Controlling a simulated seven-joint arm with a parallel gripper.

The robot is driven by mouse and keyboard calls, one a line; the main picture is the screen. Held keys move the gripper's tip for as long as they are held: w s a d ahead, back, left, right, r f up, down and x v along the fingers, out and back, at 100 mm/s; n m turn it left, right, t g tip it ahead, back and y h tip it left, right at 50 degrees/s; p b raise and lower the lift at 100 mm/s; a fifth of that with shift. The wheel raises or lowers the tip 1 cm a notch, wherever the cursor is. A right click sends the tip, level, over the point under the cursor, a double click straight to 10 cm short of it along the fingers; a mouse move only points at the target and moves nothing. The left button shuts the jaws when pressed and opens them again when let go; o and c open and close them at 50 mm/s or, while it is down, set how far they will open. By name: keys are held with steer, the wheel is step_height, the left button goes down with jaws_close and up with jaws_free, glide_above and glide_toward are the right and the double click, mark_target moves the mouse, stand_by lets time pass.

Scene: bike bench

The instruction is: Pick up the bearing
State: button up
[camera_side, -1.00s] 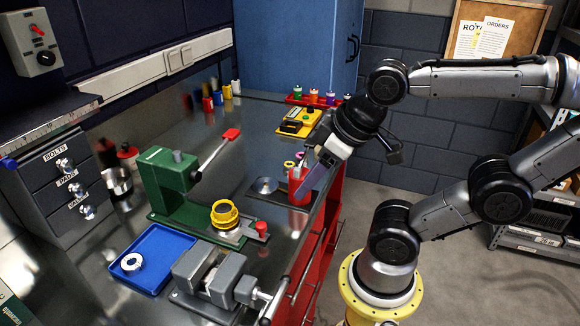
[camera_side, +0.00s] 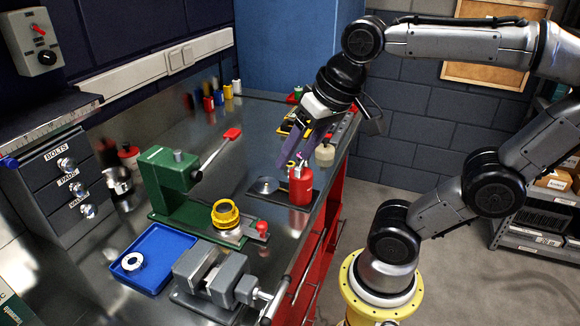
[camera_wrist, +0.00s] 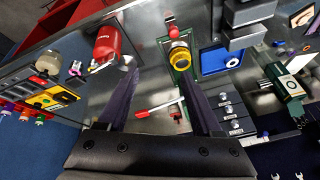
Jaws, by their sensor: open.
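The bearing, a small silver ring (camera_side: 132,261), lies flat in the blue tray (camera_side: 158,243) at the front left of the bench. The tray also shows at the upper right of the wrist view (camera_wrist: 212,68), with the ring (camera_wrist: 232,62) in it. My gripper (camera_side: 292,162) is open and empty, with purple fingers pointing down over the far right part of the bench. It is well apart from the tray, behind and above the red bottle. In the wrist view the two fingers (camera_wrist: 160,72) are spread wide with nothing between them.
A green press (camera_side: 170,185) with a yellow ring-shaped part (camera_side: 225,213) at its base and a red-tipped lever (camera_side: 231,134) stands between my gripper and the tray. A grey vise (camera_side: 215,278) sits right of the tray. A red bottle (camera_side: 300,188) stands near the bench edge.

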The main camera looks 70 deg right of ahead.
steer(key=w+d+r+m+g, duration=0.1)
steer(key=w+d+r+m, duration=0.1)
steer(key=w+d+m, duration=0.25)
steer(key=m+g, duration=0.4)
steer(key=m, duration=0.4)
glide_above(290, 166)
steer(key=w+d, duration=0.1)
steer(key=d, duration=0.1)
steer(key=f, duration=1.5)
steer(key=shift+a+f, duration=0.1)
steer(key=shift+a, duration=0.15)
steer(key=shift+a+f, duration=0.15)
steer(key=shift+f, duration=1.2)
steer(key=shift+a+f, duration=0.1)
steer(key=shift+f, duration=1.25)
jaws_close()
